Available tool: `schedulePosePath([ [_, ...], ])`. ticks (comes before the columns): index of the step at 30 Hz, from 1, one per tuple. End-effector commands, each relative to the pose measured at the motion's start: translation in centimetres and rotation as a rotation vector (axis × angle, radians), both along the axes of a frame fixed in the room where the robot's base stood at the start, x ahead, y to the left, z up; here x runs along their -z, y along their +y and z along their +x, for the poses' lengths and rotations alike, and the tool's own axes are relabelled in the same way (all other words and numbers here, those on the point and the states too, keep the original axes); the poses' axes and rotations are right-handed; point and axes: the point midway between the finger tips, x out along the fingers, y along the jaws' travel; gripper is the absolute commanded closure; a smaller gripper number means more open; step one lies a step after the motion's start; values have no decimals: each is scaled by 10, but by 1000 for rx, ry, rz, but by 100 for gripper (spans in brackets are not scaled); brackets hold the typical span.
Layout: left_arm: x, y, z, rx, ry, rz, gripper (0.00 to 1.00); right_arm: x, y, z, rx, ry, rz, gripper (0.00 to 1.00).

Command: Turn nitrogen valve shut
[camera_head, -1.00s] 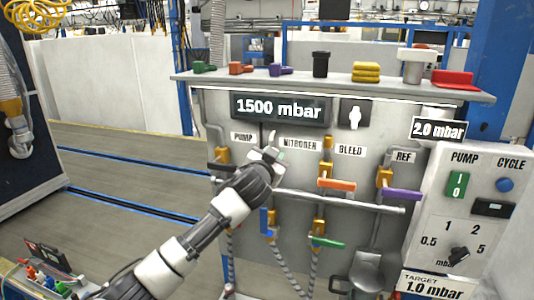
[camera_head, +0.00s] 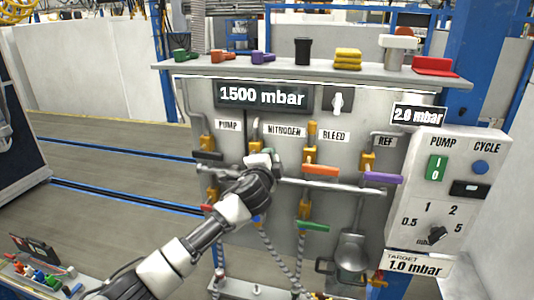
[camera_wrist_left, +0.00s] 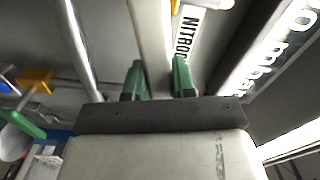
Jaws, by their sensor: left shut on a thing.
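The nitrogen valve has a yellow body (camera_head: 256,140) beside the NITROGEN label (camera_head: 286,132) on the grey panel. My left gripper (camera_head: 260,158) is just below that body and covers the valve's lower part in the head view. In the left wrist view, the green fingertips (camera_wrist_left: 158,80) stand on either side of a pale bar (camera_wrist_left: 150,35), with the NITROGEN label beside it. The gripper is shut on this bar, which looks like the valve's handle. Its far end is partly hidden. My right gripper is not in view.
The pump valve's black handle (camera_head: 208,155) is to the left. The bleed valve's orange handle (camera_head: 321,170) and the purple REF handle (camera_head: 383,177) are to the right. A horizontal pipe (camera_head: 330,188) runs close by. The display (camera_head: 262,96) reads 1500 mbar.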

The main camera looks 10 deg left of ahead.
Motion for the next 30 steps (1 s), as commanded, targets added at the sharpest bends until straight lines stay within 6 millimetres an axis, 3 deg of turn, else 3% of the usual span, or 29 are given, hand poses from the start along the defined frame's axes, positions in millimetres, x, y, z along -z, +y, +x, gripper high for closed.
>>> schedulePosePath([
  [12,14,-2,0,1,-5,214,100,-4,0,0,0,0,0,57],
  [30,17,-2,0,3,-6,257,100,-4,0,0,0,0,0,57],
])
